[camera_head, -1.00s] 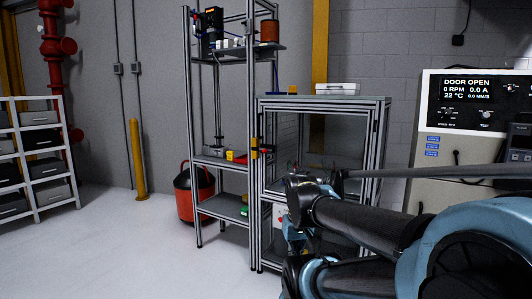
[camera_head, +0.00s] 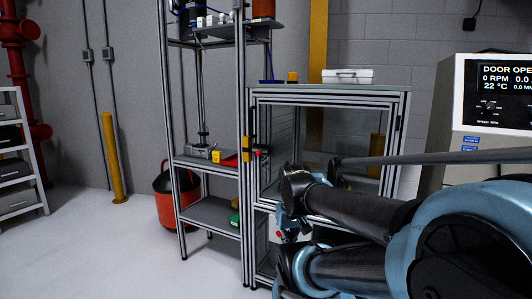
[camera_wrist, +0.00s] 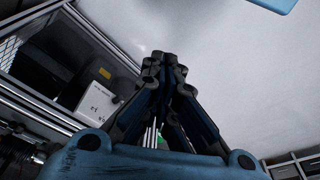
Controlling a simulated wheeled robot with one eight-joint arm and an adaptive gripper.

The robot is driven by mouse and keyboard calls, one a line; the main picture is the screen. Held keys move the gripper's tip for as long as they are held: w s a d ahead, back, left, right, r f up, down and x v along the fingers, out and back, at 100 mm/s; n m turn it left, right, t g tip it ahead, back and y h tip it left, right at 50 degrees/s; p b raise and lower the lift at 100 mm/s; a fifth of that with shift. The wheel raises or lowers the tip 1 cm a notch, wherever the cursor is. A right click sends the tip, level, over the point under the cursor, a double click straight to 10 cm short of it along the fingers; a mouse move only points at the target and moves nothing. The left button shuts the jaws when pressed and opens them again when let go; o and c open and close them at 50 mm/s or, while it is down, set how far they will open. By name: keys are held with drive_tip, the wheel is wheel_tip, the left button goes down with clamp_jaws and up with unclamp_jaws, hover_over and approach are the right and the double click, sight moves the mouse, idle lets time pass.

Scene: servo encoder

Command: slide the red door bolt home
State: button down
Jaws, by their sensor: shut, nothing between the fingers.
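The small red door bolt (camera_head: 262,152) shows in the head view beside a black latch and a yellow block (camera_head: 247,150), at the left front post of the framed enclosure (camera_head: 328,92). It is too small to tell how far it is slid. My gripper (camera_wrist: 165,57) is shut and empty in the wrist view, its fingers together and pointing away over the pale floor. In the head view my arm is to the right of and below the bolt, apart from it, and hides part of the enclosure front. The bolt is not seen in the wrist view.
An open shelf rack (camera_head: 210,213) stands left of the enclosure, with a red and black bin (camera_head: 168,205) behind it. The control panel (camera_head: 490,95) at right reads "DOOR OPE", cut off. A white box (camera_wrist: 98,104) is inside the enclosure.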

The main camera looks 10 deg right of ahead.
drive_tip(key=shift+w, duration=0.1)
drive_tip(key=w+r+m+y, duration=0.3)
drive_tip(key=w+r+m, duration=0.9)
drive_tip(key=w+r, duration=0.35)
drive_tip(key=w+d+r+m+y, duration=0.1)
drive_tip(key=w+d+r+m, duration=0.2)
drive_tip(key=w, duration=0.4)
drive_tip(key=w+d+r+m+t+y, duration=0.1)
drive_tip(key=w+d+r+m, duration=0.2)
drive_tip(key=w+m, duration=0.3)
drive_tip(key=w+d+r+m+t+y, duration=0.1)
drive_tip(key=w+d+r+m, duration=0.2)
drive_tip(key=w, duration=0.6)
wheel_tip(320, 180, up, 2)
drive_tip(key=shift+w+r+m, duration=0.1)
drive_tip(key=shift+r+m, duration=0.15)
drive_tip(key=shift+m, duration=0.45)
